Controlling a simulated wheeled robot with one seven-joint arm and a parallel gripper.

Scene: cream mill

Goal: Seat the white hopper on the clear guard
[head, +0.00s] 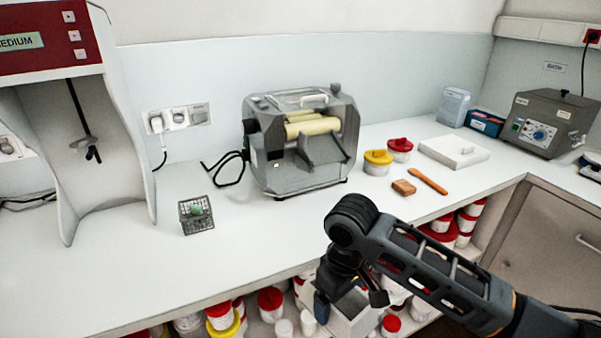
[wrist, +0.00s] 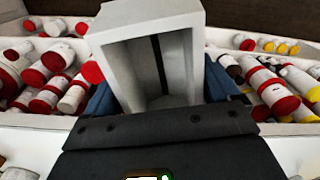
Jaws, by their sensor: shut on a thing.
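My gripper (head: 349,301) is low in front of the counter's front edge in the head view, pointing down. It is shut on the white hopper (head: 352,318), an open box-like piece, partly hidden by my gripper. In the wrist view the hopper (wrist: 116,62) stands between the blue fingers (wrist: 160,92), its hollow inside facing the camera. The grey mill (head: 285,178) with cream rollers (head: 314,126) stands on the counter, apart from the hopper. A see-through guard with a light handle (head: 314,99) appears to be on the mill's top; its edges are hard to make out.
Yellow-lidded (head: 378,158) and red-lidded (head: 400,146) tubs, an orange spatula (head: 428,181) and a brown block (head: 404,187) lie right of the mill. A small wire basket (head: 196,213) is left. Jars (head: 270,300) crowd the shelf below. The counter before the mill is clear.

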